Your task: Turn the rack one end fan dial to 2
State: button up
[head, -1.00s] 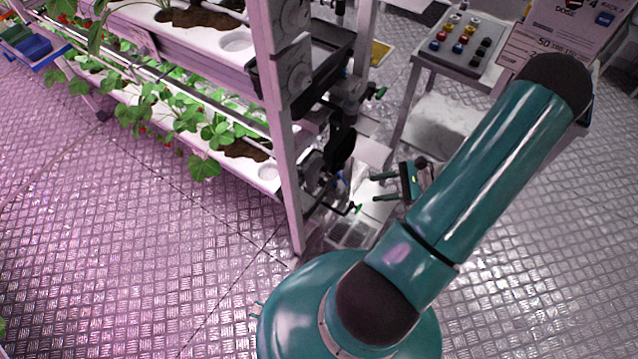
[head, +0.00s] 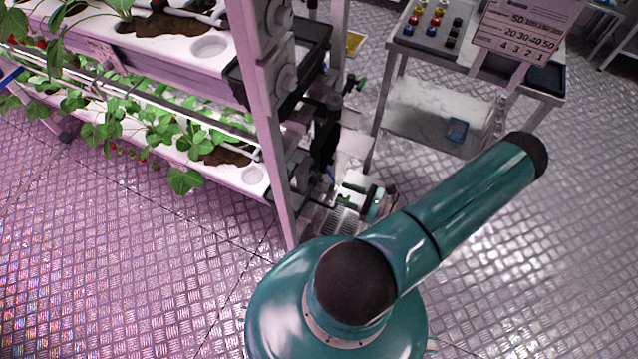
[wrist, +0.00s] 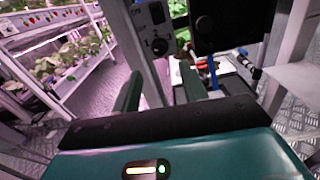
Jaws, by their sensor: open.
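The near rack's end post (head: 268,130) carries grey boxes with round dials, an upper dial (head: 276,16) and a lower dial (head: 286,77), both seen nearly edge-on in the head view. I cannot read their labels or settings.
Black bins (head: 312,50), pipes and a green-handled valve (head: 360,84) crowd the rack end. A metal cart (head: 395,65) with coloured knobs and a number sign (head: 527,28) stands at the upper right. Strawberry plants (head: 150,120) fill the rack. Floor at lower right is clear.

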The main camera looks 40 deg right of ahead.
aim_at(313, 182)
jog(key=x, duration=0.8)
jog(key=shift+w+a, duration=0.2)
jog(key=shift+w, duration=0.15)
grip_shut()
